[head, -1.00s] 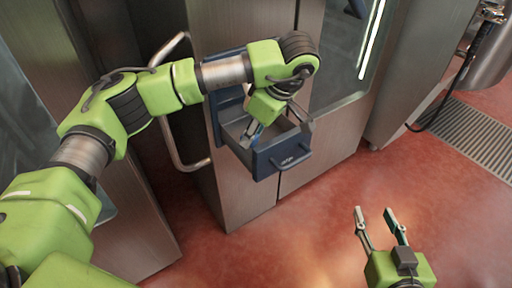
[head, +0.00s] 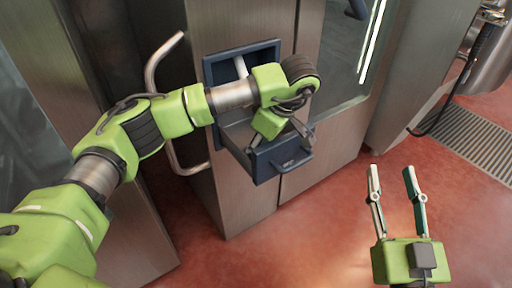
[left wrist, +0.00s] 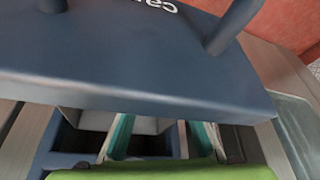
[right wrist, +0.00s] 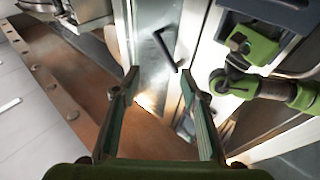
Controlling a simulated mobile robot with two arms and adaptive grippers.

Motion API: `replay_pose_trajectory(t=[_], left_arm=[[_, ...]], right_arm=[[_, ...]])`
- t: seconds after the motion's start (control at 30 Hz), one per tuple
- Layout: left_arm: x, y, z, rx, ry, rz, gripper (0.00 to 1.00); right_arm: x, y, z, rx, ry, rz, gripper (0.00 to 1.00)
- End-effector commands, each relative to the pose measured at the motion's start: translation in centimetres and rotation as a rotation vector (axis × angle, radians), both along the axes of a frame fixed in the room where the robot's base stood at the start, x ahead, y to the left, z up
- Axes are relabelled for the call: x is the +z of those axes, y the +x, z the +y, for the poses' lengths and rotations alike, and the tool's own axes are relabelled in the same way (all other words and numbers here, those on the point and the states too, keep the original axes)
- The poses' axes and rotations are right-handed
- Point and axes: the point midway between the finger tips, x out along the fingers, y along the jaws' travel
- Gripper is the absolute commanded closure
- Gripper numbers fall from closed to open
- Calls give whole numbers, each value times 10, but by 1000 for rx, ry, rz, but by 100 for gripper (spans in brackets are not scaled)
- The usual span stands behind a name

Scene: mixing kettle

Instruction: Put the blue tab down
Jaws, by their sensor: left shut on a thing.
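My left gripper (head: 279,141) is down in an open dark blue drawer (head: 282,164) of a steel cabinet. In the left wrist view its green-padded fingers (left wrist: 161,132) are apart, around something, with their tips hidden behind the drawer front (left wrist: 130,60). The blue tab does not show clearly; it is hidden between the fingers. I cannot tell whether it touches the drawer floor. My right gripper (head: 396,190) is open and empty over the red floor, well to the right of the drawer.
The steel cabinet (head: 240,205) carries the drawer. A bent handle (head: 166,100) stands out to the left of it. A glass panel (head: 340,50) is to the right. A floor grate (head: 485,140) and a steel vessel (head: 494,60) are at the far right. The red floor (head: 330,220) in front is clear.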

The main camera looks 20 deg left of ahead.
Motion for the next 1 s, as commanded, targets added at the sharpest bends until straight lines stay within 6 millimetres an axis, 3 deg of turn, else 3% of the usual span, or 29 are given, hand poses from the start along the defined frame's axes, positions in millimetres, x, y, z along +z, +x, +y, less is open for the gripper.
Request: replay_pose_trajectory(t=[0.23,0.27,0.3,0.7,0.87,1.0], left_arm=[[-2,0,0,0,0,0,95],[-2,0,0,0,0,0,71],[-2,0,0,0,0,0,69],[3,0,-1,0,0,0,69],[18,-1,-6,-1,0,-2,69],[36,-3,-13,-2,0,-3,69]], right_arm=[[3,-1,0,0,3,-14,60],[4,-1,0,0,4,-17,60],[4,-1,0,0,4,-17,60],[1,0,0,0,0,1,60],[-26,5,-2,-6,-34,129,60],[-58,5,-7,-16,-74,280,60]])
